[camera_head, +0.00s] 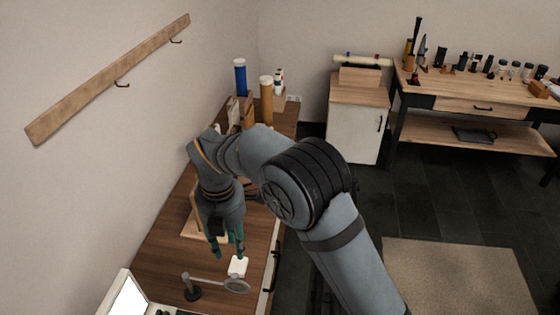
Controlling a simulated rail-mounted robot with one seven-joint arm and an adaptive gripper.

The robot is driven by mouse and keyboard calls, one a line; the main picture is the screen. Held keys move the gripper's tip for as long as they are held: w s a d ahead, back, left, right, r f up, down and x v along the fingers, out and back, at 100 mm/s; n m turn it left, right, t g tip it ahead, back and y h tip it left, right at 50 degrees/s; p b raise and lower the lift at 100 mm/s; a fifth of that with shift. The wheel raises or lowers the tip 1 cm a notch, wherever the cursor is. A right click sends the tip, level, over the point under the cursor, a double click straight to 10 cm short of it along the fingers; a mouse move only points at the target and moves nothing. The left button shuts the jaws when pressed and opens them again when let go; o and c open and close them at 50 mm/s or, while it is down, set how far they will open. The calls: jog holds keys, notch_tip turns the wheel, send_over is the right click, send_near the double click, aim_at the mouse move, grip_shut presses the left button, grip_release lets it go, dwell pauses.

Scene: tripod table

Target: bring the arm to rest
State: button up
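My gripper (228,253) hangs down over the wooden table (160,250) along the left wall. Its teal fingers are spread apart, with nothing visible between them. A small white block (238,267) sits just below the right fingertip. I cannot tell whether the fingertip touches it. My arm bends over from the lower right and hides part of the table.
A stand with a ring-ended arm (192,291) is close in front of the gripper. A wooden piece (191,229) is partly hidden behind it. Blue (240,78) and tan (266,100) cylinders stand at the back. Open floor (440,215) lies to the right.

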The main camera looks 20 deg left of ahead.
aim_at(235, 276)
notch_tip(235, 276, down, 12)
jog(key=shift+f, duration=0.1)
jog(key=shift+d, duration=0.15)
jog(key=shift+s, duration=0.35)
jog(key=shift+w, duration=0.1)
